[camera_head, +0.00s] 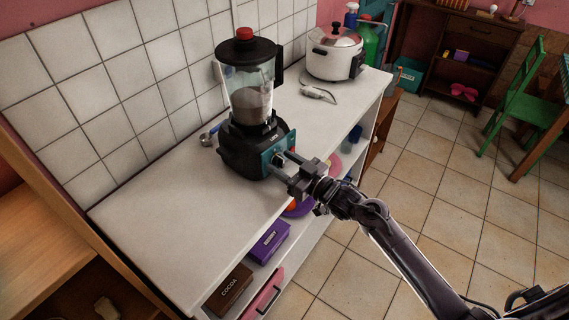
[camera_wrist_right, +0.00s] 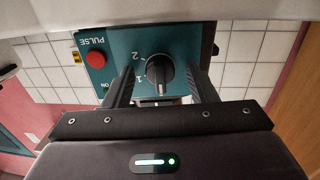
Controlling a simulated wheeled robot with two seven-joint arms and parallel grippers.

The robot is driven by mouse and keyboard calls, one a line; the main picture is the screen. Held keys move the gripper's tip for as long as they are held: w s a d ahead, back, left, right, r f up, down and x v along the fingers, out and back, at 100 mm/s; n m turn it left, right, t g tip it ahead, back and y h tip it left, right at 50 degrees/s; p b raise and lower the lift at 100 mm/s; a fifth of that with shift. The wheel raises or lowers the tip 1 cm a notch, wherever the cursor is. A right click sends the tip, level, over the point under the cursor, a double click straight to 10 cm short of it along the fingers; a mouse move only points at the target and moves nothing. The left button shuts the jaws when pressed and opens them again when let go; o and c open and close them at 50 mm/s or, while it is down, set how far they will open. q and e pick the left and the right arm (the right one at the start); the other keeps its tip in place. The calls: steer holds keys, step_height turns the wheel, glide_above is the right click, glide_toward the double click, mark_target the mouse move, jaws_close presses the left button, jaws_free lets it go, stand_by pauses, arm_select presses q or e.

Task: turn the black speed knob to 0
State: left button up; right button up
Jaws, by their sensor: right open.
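The blender (camera_head: 248,100) stands on the white counter, with a black lid, a red cap and grey contents in its clear jar. Its teal front panel (camera_head: 289,142) faces my right arm. In the right wrist view the black speed knob (camera_wrist_right: 160,72) sits on this panel, with the marks 1 and 2, upside down, on its left. I cannot tell which mark it points to. My right gripper (camera_head: 281,162) is open at the panel, with one finger on each side of the knob; gaps show on both sides in the wrist view. My left gripper is not in view.
A red PULSE button (camera_wrist_right: 96,59) is beside the knob on the panel. Boxes labelled COCOA (camera_head: 230,290) and purple (camera_head: 268,242) sit on the shelf below. The front-left counter is clear.

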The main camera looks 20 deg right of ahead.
steer(key=b+v, duration=0.1)
steer(key=v, duration=0.7)
steer(key=shift+w+a, duration=0.1)
steer(key=shift+a, duration=0.05)
stand_by(0.4)
